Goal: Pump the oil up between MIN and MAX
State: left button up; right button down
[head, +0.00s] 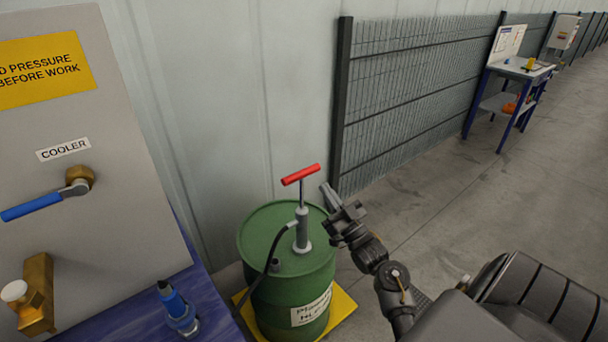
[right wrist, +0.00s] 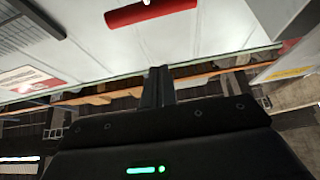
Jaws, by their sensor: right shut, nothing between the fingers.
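A green oil drum (head: 262,237) stands upright on a yellow base (head: 341,308) in the middle of the head view. A grey hand pump (head: 302,230) rises from its lid, with a red T-handle (head: 300,174) on a thin rod. A black hose (head: 267,262) runs from the pump down the drum's left side. My right gripper (head: 327,190) is just right of the handle, apart from it, shut and empty. In the right wrist view the red handle (right wrist: 150,12) lies beyond the shut fingers (right wrist: 162,75). No MIN or MAX marks show. My left gripper is out of view.
A grey panel (head: 110,150) with a blue-handled COOLER valve (head: 45,202) and a brass fitting (head: 38,290) stands at the left. A blue fitting (head: 178,310) sits on the blue surface below. A mesh fence (head: 420,90) and workbench (head: 512,72) stand behind; the floor at right is clear.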

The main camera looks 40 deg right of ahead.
jog(key=p+x, duration=0.4)
jog(key=x, duration=0.6)
send_over(302, 194)
jog(key=s, duration=0.2)
jog(key=shift+f, duration=2)
jog(key=shift+d, duration=0.15)
notch_tip(302, 194, down, 10)
jog(key=b, duration=0.8)
jog(key=shift+r, duration=0.15)
jog(key=shift+s, duration=0.1)
